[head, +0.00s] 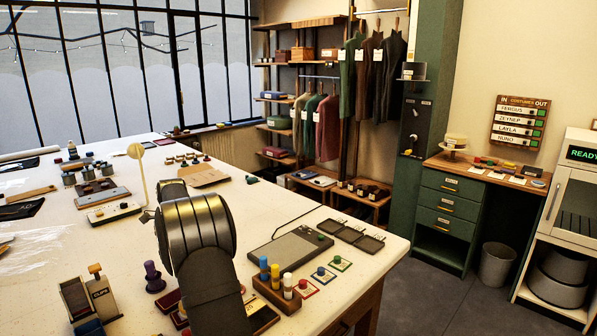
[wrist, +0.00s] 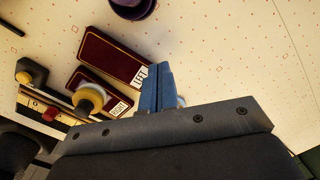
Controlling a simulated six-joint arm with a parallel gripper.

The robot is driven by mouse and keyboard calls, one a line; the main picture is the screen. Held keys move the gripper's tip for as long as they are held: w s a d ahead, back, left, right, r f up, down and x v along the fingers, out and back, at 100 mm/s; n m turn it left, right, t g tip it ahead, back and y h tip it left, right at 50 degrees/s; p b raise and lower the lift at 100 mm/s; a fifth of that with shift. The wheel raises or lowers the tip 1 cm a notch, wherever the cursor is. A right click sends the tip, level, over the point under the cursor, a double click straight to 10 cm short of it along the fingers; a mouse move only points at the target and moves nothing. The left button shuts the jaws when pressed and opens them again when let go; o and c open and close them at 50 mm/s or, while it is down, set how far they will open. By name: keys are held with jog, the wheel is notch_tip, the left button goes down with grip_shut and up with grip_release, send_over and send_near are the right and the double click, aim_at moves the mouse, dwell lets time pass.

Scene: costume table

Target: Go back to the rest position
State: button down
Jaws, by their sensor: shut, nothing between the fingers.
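My gripper (wrist: 158,88) shows in the wrist view as blue fingers pressed together with nothing between them. It is over the white table. Next to the fingers lie two dark red cases, the LEFT-labelled case (wrist: 108,57) and the RIGHT-labelled case (wrist: 98,90). A yellow-topped knob (wrist: 88,98) stands in front of the RIGHT case in the picture. In the head view my dark grey arm rises from the bottom middle, and the fingertips are hidden behind it. I cannot tell their exact height above the table.
A purple spool (head: 153,277) and a CLIPS box (head: 98,290) stand left of my arm. A wooden holder with coloured pegs (head: 276,292) and a grey pad (head: 291,248) are on its right. A disc on a thin stand (head: 136,152) rises behind. Bare tabletop (head: 265,205) lies beyond the pad.

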jog(key=s+r+n+t+h, duration=0.3)
jog(key=s+n+t, duration=0.1)
jog(key=s+n, duration=0.7)
jog(key=shift+s+r+n, duration=0.15)
jog(key=shift+s+n, duration=0.25)
jog(key=shift+s, duration=0.6)
jog(key=w+f+m+g+y, duration=0.1)
jog(key=w+m, duration=0.3)
jog(key=w+f+m+g+y, duration=0.1)
jog(key=w+m, duration=0.2)
jog(key=w, duration=0.1)
jog(key=w+f+m+g, duration=0.1)
jog(key=w+m+g, duration=0.1)
jog(key=w+m, duration=0.2)
jog(key=shift+w+d+f+m+y, duration=0.1)
jog(key=shift+w+f+m+y, duration=0.2)
jog(key=shift+w+y, duration=0.15)
jog(key=shift+w+d+f+m+y, duration=0.1)
jog(key=shift+w+m+y, duration=0.15)
jog(key=shift+w+m, duration=0.55)
